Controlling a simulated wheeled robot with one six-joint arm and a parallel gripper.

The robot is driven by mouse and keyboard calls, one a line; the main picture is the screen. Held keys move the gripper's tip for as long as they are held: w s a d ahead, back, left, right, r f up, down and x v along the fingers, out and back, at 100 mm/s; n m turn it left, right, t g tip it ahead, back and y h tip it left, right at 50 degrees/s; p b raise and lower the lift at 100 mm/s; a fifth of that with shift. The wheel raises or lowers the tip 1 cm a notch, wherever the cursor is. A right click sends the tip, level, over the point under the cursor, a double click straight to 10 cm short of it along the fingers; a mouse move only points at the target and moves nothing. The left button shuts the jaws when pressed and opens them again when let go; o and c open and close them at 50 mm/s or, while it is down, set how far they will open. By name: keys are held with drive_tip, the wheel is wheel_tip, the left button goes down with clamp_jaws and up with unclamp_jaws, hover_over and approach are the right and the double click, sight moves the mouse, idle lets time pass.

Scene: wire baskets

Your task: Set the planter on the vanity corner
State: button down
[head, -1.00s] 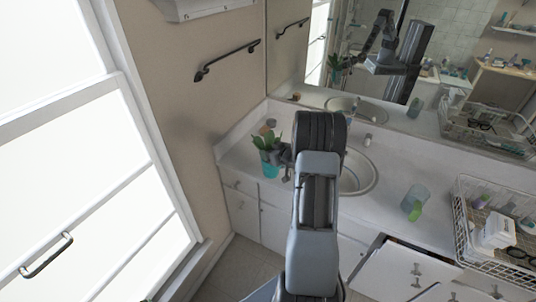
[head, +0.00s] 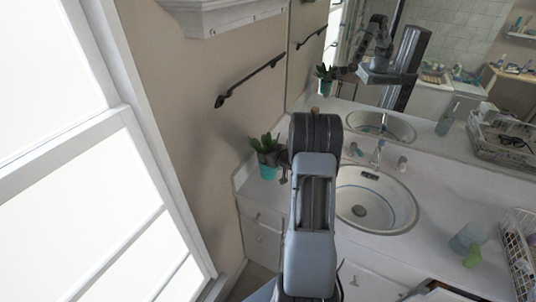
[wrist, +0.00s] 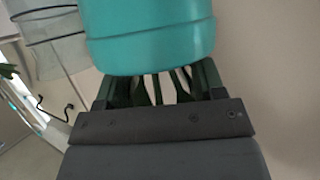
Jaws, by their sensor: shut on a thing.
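The planter is a teal pot (head: 268,171) with green leaves, seen upright at the left end of the white vanity counter (head: 440,190) in the head view. My gripper (head: 284,170) is shut on it from the right, partly hidden behind my arm. In the wrist view the teal pot (wrist: 150,35) fills the top, with my gripper's fingers (wrist: 160,85) at its lower edge. The pot overlaps the counter's left corner by the wall; I cannot tell whether its base touches the counter.
The sink (head: 375,205) lies right of my arm, with a faucet (head: 377,152) behind it. A cup (head: 468,236) and a wire basket (head: 520,250) stand farther right. A towel bar (head: 250,80) is on the left wall; a mirror backs the counter.

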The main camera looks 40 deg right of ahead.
drive_tip(key=shift+s+d+r, duration=0.1)
drive_tip(key=shift+r, duration=0.05)
idle(0.4)
drive_tip(key=shift+f+b, duration=2.3)
drive_tip(key=shift+f, duration=0.6)
drive_tip(key=shift+f+b, duration=0.4)
drive_tip(key=shift+f, duration=0.25)
idle(0.5)
drive_tip(key=shift+c, duration=1)
unclamp_jaws()
drive_tip(key=shift+s, duration=0.1)
drive_tip(key=shift+o, duration=0.3)
drive_tip(key=shift+f, duration=0.25)
drive_tip(key=shift+s+r, duration=0.1)
drive_tip(key=shift+r, duration=0.05)
